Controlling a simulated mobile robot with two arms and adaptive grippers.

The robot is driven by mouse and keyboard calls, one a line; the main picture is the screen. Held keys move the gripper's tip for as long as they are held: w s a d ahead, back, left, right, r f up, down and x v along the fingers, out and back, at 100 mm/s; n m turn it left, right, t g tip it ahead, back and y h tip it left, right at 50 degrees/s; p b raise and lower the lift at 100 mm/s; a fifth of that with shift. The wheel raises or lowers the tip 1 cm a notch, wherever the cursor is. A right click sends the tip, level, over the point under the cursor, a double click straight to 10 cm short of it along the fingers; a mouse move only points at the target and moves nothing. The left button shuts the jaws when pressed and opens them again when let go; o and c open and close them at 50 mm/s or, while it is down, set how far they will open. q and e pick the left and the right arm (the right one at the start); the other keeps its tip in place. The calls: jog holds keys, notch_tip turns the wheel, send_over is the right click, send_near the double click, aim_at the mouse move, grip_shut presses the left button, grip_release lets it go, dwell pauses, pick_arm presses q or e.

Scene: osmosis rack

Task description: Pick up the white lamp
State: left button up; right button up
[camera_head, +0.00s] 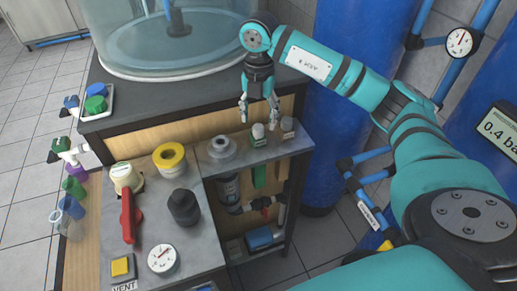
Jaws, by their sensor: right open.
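My right gripper (258,110) hangs open and empty, fingers down, above the back right of the bench top. Just below it, two small pale-topped fittings stand side by side, apart from the fingers. One is a white-capped piece (258,131) with a green part below it. Either could be the white lamp; I cannot tell which from this view. My left gripper is not in view.
A grey valve flange (221,148), yellow tape roll (169,158), black knob (184,206), red handle (129,216), and white gauge (162,258) crowd the bench. A large clear tank (170,45) stands behind. Blue cylinders (358,60) stand at the right.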

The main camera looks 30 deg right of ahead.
aim_at(258, 126)
jog(key=f, duration=0.1)
jog(key=f+p, duration=0.1)
jog(key=f, duration=0.2)
jog(key=shift+w+d+f, duration=0.15)
jog(key=shift+w+f, duration=0.1)
jog(key=shift+w, duration=0.15)
jog(key=shift+f, duration=0.3)
jog(key=shift+c, duration=0.4)
jog(key=c, duration=0.9)
